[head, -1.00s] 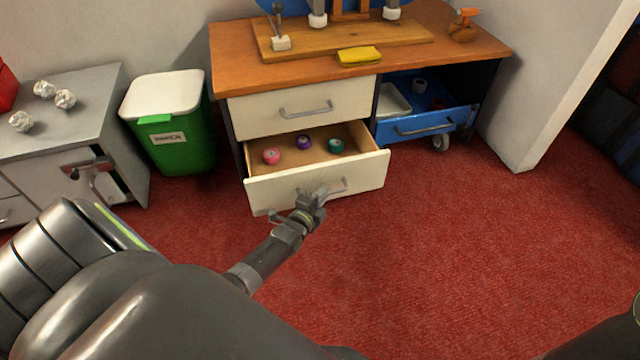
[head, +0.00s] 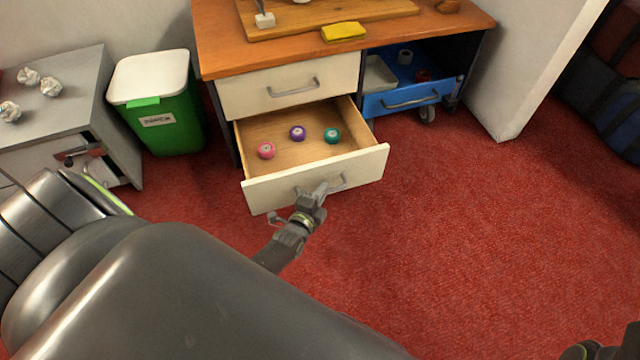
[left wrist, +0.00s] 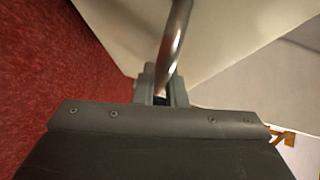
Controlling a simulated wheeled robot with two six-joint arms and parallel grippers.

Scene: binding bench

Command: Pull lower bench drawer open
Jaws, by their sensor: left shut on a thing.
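The lower bench drawer (head: 262,197) has a cream front and stands well out from the bench, with its wooden inside showing. A pink roll (head: 266,150), a purple roll (head: 297,132) and a teal roll (head: 332,135) lie in it. My left gripper (head: 317,192) is at the drawer's front, shut on the metal bar handle (head: 338,183). In the left wrist view the handle (left wrist: 176,45) runs down between the fingers (left wrist: 161,88). The upper drawer (head: 290,85) is closed. A dark part of my right arm shows at the bottom right corner; its fingers cannot be made out.
A green bin (head: 172,125) with a white lid stands left of the bench, beside a grey cabinet (head: 70,100). A blue trolley (head: 415,97) sits under the bench's right side. Red carpet (head: 460,220) is clear in front and to the right.

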